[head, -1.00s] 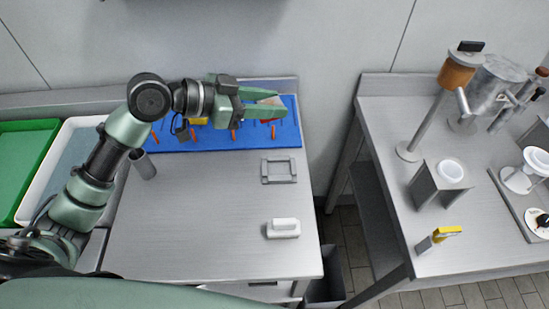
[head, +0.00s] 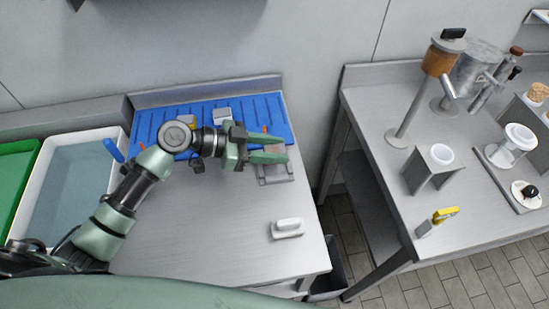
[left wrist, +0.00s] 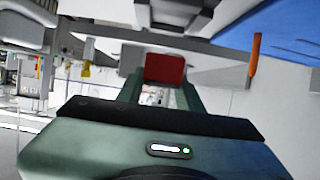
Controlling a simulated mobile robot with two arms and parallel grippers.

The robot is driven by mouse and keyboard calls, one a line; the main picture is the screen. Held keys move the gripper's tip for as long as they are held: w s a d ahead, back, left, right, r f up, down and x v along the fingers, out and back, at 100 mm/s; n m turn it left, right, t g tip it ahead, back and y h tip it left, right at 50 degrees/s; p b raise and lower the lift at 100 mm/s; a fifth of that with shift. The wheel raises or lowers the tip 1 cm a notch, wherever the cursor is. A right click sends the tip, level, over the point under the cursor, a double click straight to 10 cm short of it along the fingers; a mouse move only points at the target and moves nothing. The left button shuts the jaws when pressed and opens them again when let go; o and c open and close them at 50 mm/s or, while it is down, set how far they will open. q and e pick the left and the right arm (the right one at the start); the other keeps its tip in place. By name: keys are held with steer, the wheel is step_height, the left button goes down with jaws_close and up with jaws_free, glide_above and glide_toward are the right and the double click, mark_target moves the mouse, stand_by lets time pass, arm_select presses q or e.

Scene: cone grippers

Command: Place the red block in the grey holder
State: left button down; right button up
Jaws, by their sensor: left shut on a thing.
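The red block (left wrist: 165,68) shows in the left wrist view, between the fingers of my left gripper (left wrist: 163,92), which is shut on it. In the head view my left gripper (head: 284,149) is over the far part of the grey holder (head: 278,179), a low square frame on the steel table. The red block cannot be made out in the head view. The gripper hides part of the holder, and I cannot tell the height between block and holder. My right gripper is not in view.
A blue slotted mat (head: 143,118) with a white block (head: 222,116) and orange pegs lies behind. A white handled item (head: 287,228) stands near the front right. White (head: 77,190) and green (head: 14,185) bins are left. A gap separates the right table (head: 385,188).

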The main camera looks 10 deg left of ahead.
mark_target(274, 169)
arm_select(q)
step_height(274, 169, down, 4)
steer(key=shift+f, duration=0.45)
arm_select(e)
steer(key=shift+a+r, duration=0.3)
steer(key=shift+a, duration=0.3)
arm_select(q)
steer(key=shift+f, duration=0.1)
steer(key=c, duration=0.9)
jaws_free()
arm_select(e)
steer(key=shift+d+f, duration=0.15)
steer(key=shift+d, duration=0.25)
